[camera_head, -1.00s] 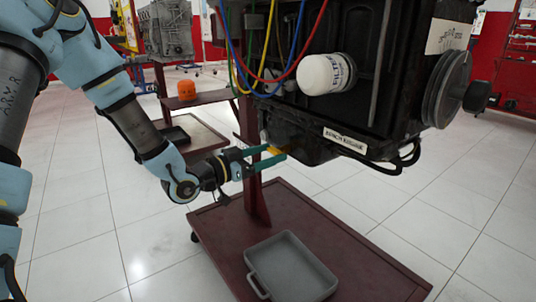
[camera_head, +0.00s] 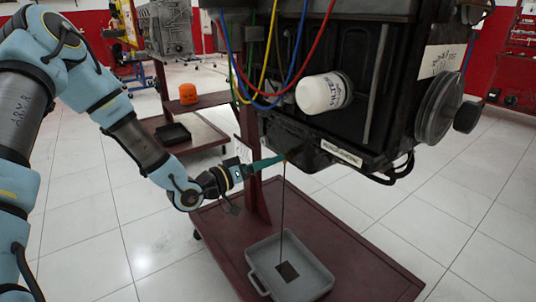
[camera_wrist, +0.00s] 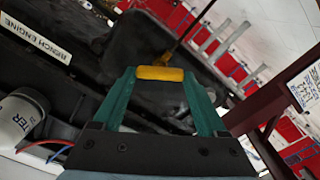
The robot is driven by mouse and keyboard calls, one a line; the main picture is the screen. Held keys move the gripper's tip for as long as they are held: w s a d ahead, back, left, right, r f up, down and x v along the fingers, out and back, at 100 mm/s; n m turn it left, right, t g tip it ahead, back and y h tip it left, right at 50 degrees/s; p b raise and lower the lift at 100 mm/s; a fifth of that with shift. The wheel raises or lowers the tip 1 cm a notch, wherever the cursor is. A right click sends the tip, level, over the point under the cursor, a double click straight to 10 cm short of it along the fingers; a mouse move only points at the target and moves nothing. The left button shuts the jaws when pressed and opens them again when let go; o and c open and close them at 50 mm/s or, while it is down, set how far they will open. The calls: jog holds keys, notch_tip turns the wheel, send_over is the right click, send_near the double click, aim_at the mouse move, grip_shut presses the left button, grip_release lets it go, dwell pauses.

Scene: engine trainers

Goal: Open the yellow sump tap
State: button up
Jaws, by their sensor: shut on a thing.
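The yellow sump tap (camera_wrist: 160,73) sits between the green fingertips of my gripper (camera_wrist: 162,78) in the wrist view, and my gripper is shut on it. In the head view my gripper (camera_head: 282,158) reaches from the left to the underside of the black engine (camera_head: 340,120), its fingers seen edge-on; only a speck of yellow shows there. A thin dark stream (camera_head: 282,210) runs from the tap straight down into the grey tray (camera_head: 322,275). A small dark patch of liquid (camera_head: 288,271) lies on the tray's bottom.
The tray stands on the dark red base (camera_head: 375,270) of the engine stand. A red post (camera_head: 257,200) rises close beside my gripper. A white filter (camera_head: 320,94) and coloured hoses are above. Another trolley with an orange object (camera_head: 188,93) is behind.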

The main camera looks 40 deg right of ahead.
jog(key=n+p, duration=0.4)
jog(key=n, duration=0.7)
jog(key=shift+w+f+p, duration=0.1)
jog(key=shift+f+p, duration=0.05)
jog(key=shift+p, duration=0.25)
jog(key=shift+n, duration=0.3)
jog(key=o, duration=1.3)
jog(key=shift+a, duration=0.1)
jog(key=a, duration=1)
jog(key=shift+w+a, duration=0.25)
jog(key=shift+a, duration=0.1)
